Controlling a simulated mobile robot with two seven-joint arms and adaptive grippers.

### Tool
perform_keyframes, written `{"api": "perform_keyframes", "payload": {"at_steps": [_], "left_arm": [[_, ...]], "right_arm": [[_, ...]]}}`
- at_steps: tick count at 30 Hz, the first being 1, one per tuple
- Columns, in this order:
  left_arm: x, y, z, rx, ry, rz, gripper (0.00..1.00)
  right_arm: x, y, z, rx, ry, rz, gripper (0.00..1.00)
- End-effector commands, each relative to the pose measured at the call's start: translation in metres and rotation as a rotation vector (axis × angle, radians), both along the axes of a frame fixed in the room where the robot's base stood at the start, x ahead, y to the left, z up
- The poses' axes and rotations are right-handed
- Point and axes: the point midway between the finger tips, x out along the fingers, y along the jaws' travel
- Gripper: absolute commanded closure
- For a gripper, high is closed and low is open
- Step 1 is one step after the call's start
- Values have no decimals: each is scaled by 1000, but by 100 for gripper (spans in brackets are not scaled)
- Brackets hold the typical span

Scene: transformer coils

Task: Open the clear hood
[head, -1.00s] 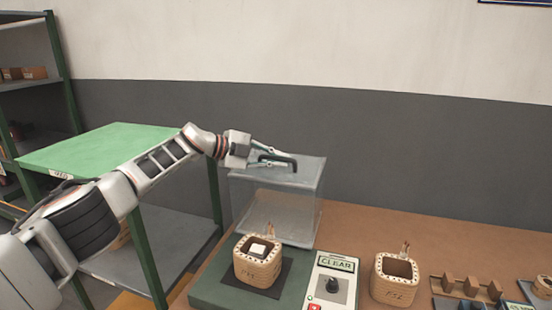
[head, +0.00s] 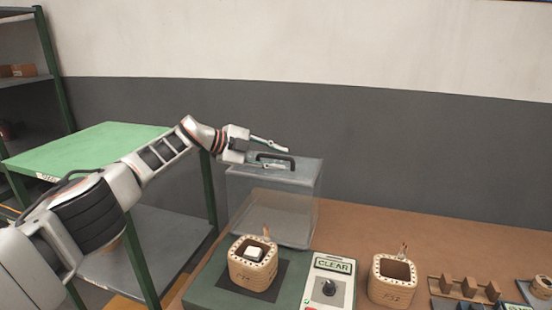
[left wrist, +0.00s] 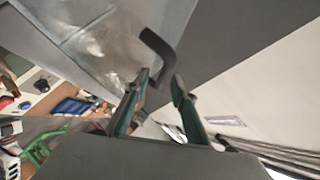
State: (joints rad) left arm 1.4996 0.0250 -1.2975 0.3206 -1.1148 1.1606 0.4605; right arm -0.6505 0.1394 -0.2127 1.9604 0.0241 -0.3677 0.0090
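The clear hood (head: 272,210) is a see-through box with a grey face on top. It stands swung back at the rear of the dark green base (head: 205,292), behind the coil (head: 253,262), which is uncovered. A black handle (head: 276,155) is on the hood's upper face. My left gripper (head: 281,158) is at the handle with its fingers spread, one above and one below. In the left wrist view the open fingertips (left wrist: 160,79) are close to the handle (left wrist: 163,42); I cannot tell whether they touch. My right gripper is not in view.
A panel marked CLEAR with a black knob (head: 329,288) is right of the base. Another coil (head: 392,279) and a wooden rack (head: 465,288) stand further right. A green-topped shelf table (head: 90,148) is left, under my left arm. The wall is behind.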

Motion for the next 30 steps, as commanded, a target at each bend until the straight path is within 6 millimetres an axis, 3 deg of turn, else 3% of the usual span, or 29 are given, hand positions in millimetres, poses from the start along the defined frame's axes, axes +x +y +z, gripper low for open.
{"api": "perform_keyframes", "payload": {"at_steps": [11,30], "left_arm": [[-1,6,0,4,0,1,74],[-23,59,28,0,-1,1,74]], "right_arm": [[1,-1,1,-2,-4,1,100],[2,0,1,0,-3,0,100]]}}
